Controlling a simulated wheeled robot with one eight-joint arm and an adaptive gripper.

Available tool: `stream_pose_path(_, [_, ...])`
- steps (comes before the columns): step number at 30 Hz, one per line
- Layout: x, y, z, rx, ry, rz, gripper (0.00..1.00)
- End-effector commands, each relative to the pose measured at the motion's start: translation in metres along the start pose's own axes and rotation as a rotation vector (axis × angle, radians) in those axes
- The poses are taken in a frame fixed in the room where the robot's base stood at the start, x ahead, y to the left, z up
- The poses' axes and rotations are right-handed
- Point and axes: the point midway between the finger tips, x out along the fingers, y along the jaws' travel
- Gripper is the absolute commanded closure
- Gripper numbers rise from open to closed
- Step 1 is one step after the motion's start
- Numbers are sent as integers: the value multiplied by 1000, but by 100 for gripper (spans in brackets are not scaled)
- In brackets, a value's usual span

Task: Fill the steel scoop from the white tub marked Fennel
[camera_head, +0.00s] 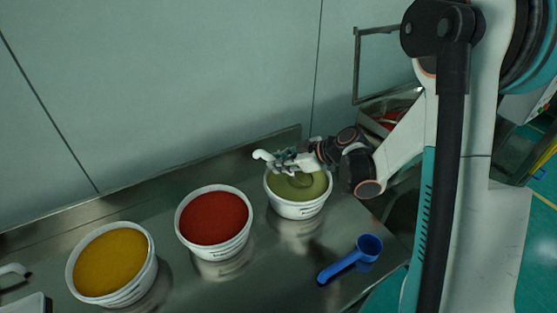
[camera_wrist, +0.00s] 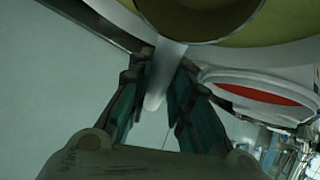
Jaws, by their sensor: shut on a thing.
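My gripper (camera_head: 286,163) is shut on the handle of the steel scoop (camera_head: 262,154) above the rim of the white tub (camera_head: 299,210) of green powder. In the wrist view the scoop's pale handle (camera_wrist: 158,88) runs between the fingers (camera_wrist: 160,95). The scoop's bowl (camera_wrist: 190,12) is at the top edge, over the green powder. The bowl's inside is mostly cut off, so I cannot tell how full it is. The tub labels are too small to read.
A white tub of red powder (camera_head: 214,218) and one of orange-yellow powder (camera_head: 110,265) stand to the left. A blue scoop (camera_head: 352,259) lies at the front right of the steel table (camera_head: 265,270). A wall is behind. A metal frame (camera_head: 357,70) stands at the back right.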

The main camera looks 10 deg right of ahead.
Motion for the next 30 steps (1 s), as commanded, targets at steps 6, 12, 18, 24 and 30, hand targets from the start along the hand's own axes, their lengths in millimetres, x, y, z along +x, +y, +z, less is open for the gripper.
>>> stream_pose_path(6, [7,-2,17,1,0,1,100])
stream_pose_path(12, [10,-3,29,1,0,2,100])
stream_pose_path(18, [1,-2,37,1,0,1,100])
stream_pose_path(24, [-3,-2,40,1,1,1,100])
stream_pose_path(30, [-4,-2,41,0,1,1,100])
